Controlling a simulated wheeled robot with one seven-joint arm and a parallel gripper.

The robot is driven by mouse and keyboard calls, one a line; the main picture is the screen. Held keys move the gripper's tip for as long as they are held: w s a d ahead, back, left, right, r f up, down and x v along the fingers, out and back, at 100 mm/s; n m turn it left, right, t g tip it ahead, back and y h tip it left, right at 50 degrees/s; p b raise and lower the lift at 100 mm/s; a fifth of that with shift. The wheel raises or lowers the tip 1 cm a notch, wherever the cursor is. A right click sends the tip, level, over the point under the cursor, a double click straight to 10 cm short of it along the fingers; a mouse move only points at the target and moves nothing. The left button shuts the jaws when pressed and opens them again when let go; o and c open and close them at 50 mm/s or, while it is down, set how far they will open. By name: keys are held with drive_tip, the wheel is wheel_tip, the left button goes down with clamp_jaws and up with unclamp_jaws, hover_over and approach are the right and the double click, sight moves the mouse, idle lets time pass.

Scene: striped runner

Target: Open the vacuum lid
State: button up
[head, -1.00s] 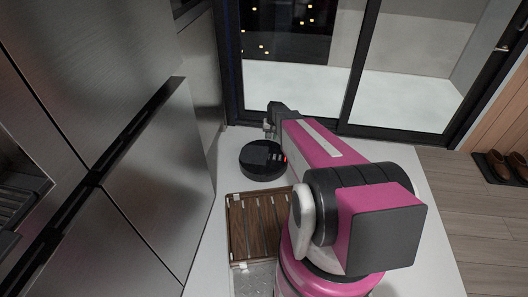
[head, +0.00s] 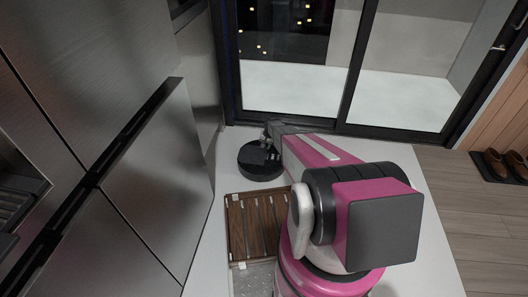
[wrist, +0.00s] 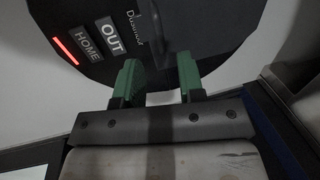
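The robot vacuum (head: 258,163) is a round black disc on the pale floor, left of my arm in the head view. Its dark top fills the upper part of the wrist view (wrist: 215,30), with the OUT and HOME buttons and a red light strip. My gripper (wrist: 160,75) has two green fingers set apart with a gap between them, over the vacuum's edge. A dark raised part of the vacuum's top lies just beyond the fingertips. Whether the fingers touch the vacuum I cannot tell. In the head view the fingertips are hard to make out.
A slatted wooden mat (head: 254,228) lies on the floor near my base. Steel cabinets (head: 150,185) stand along the left. A glass sliding door (head: 290,85) is behind the vacuum. Brown shoes (head: 497,165) sit on a dark mat at the right.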

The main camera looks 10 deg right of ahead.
drive_tip(key=f, duration=0.2)
drive_tip(key=a+f, duration=0.1)
drive_tip(key=f, duration=0.2)
drive_tip(key=shift+w, duration=0.15)
clamp_jaws()
drive_tip(key=shift+r, duration=0.1)
